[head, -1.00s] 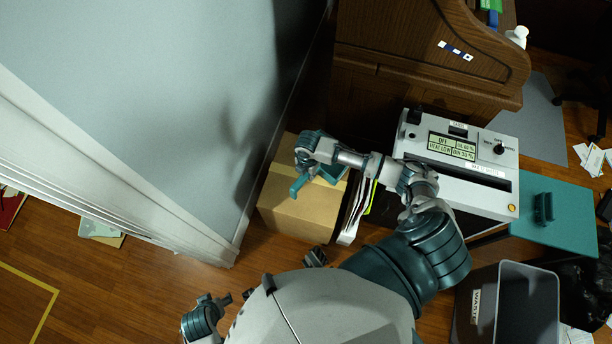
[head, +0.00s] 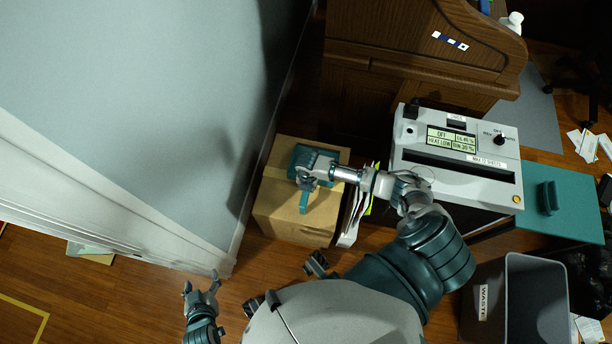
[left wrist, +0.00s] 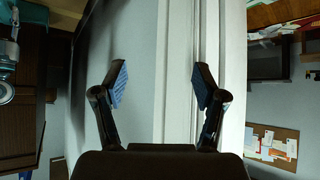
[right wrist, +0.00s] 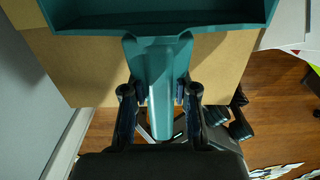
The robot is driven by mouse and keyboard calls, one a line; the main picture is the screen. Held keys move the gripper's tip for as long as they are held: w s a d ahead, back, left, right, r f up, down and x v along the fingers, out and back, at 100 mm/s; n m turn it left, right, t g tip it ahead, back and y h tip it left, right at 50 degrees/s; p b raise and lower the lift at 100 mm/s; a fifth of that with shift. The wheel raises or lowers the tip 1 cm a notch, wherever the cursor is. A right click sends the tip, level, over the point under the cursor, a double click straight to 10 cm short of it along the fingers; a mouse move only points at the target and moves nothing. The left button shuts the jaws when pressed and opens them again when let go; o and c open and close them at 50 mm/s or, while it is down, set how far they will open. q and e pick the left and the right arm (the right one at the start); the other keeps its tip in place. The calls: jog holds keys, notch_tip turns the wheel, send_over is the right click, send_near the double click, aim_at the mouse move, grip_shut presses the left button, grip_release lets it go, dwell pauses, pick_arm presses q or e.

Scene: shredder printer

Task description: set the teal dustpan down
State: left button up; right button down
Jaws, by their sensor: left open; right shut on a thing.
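The teal dustpan (head: 331,154) is over the cardboard box (head: 293,232) in the head view, its pan toward the back and its handle toward me. My right gripper (head: 303,181) is shut on the handle. In the right wrist view the handle (right wrist: 161,85) runs between the fingers (right wrist: 160,100), with the pan (right wrist: 200,20) at the top and the box (right wrist: 90,75) behind it. I cannot tell whether the dustpan touches the box top. My left gripper (head: 201,287) is open and empty near the wall's corner; its spread fingers also show in the left wrist view (left wrist: 160,85).
Papers or folders (head: 352,215) stand right of the box. Beyond are the shredder (head: 450,185), a teal panel (head: 565,195) and a grey waste bin (head: 510,290). The wall (head: 130,100) is close on the left, and a wooden desk (head: 400,50) is behind.

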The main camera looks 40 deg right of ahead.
jog(key=shift+f, duration=0.45)
pick_arm(q)
jog(key=shift+w+d+r+t, duration=0.2)
jog(key=shift+w+r+t, duration=0.1)
jog(key=shift+w, duration=0.1)
pick_arm(e)
jog(key=c, duration=0.9)
grip_release()
pick_arm(q)
jog(key=shift+w+f, duration=0.1)
